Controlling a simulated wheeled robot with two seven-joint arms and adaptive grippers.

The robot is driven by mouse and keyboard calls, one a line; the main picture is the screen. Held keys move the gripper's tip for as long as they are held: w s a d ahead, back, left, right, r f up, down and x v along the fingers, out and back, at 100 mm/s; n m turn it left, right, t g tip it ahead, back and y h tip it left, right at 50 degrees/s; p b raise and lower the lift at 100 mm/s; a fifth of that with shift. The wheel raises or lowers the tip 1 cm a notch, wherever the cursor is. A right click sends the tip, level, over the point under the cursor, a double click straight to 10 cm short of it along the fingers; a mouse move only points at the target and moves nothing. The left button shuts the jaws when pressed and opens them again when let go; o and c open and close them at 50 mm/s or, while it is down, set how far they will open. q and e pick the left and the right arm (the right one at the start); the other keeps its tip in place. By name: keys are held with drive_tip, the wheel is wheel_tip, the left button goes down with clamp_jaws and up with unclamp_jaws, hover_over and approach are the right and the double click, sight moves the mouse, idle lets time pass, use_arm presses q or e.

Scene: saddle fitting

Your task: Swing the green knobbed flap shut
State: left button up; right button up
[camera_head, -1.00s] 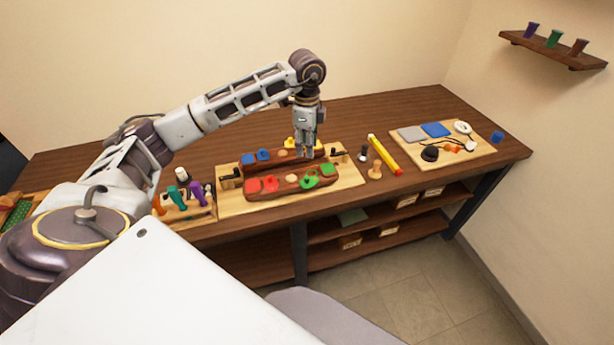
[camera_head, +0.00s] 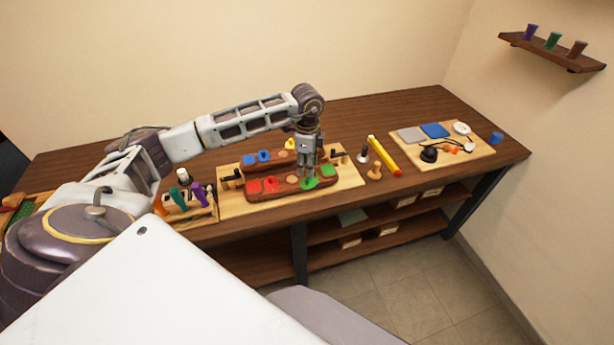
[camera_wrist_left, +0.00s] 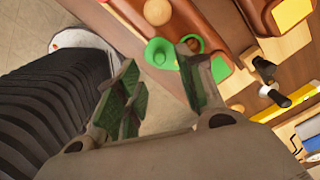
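The green knobbed flap (camera_head: 310,184) is on the front brown saddle block (camera_head: 285,191), toward its right end. Nothing is gripped. I cannot tell whether a finger touches the flap. My right gripper is not in view.
A green square (camera_head: 326,170) lies right of the flap, and red pieces (camera_head: 262,185) lie to the left. A second block with blue pieces (camera_head: 257,156) stands behind. A yellow pencil-like bar (camera_head: 384,155) lies farther right.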

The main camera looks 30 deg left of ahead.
sight(307, 179)
use_arm(q)
drive_tip(key=shift+f+p, duration=0.45)
drive_tip(key=shift+f, duration=2.7)
clamp_jaws()
